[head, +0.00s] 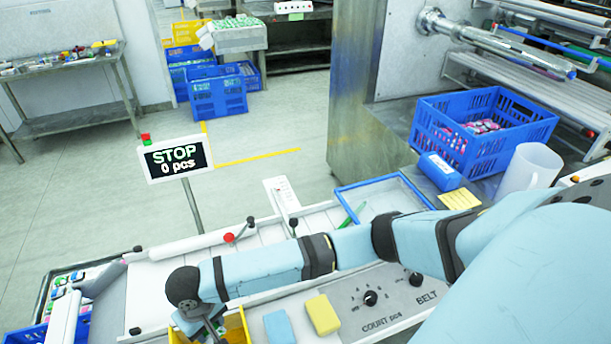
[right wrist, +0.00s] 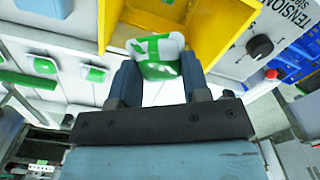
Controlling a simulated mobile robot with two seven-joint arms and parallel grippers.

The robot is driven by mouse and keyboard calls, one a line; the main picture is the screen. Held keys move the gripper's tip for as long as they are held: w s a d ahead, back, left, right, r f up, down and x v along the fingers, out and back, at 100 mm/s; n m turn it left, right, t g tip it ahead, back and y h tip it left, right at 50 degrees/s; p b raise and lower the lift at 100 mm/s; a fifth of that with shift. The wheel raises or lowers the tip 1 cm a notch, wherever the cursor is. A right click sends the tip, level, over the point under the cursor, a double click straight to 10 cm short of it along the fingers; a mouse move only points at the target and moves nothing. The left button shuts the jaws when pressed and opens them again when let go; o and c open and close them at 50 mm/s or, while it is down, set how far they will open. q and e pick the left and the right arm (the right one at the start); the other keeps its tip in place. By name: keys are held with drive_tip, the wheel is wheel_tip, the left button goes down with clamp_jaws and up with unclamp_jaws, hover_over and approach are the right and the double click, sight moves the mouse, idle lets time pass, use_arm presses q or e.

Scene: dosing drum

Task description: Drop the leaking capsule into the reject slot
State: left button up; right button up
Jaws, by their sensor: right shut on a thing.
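My right gripper (right wrist: 160,74) is shut on a white and green capsule (right wrist: 157,47), which sits between its two dark fingers in the right wrist view. I cannot tell from its surface whether it leaks. The capsule is seen against a yellow-walled bin (right wrist: 215,24), whose opening lies below or just beyond it; the exact height is unclear. In the head view my right gripper (head: 207,322) points down beside the yellow bin (head: 238,326) at the bottom edge, and the capsule is hidden. No part is labelled as the reject slot. My left gripper is not in view.
Several green and white capsules (right wrist: 95,73) lie on a white surface left of the gripper. A sign (head: 177,159) reads "STOP 0 pcs". A blue block (head: 279,327) and a yellow block (head: 322,315) lie beside the knob panel (head: 385,290).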

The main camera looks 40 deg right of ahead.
drive_tip(key=o, duration=1)
wheel_tip(320, 180, up, 14)
drive_tip(key=shift+b, duration=0.5)
drive_tip(key=shift+f, duration=0.1)
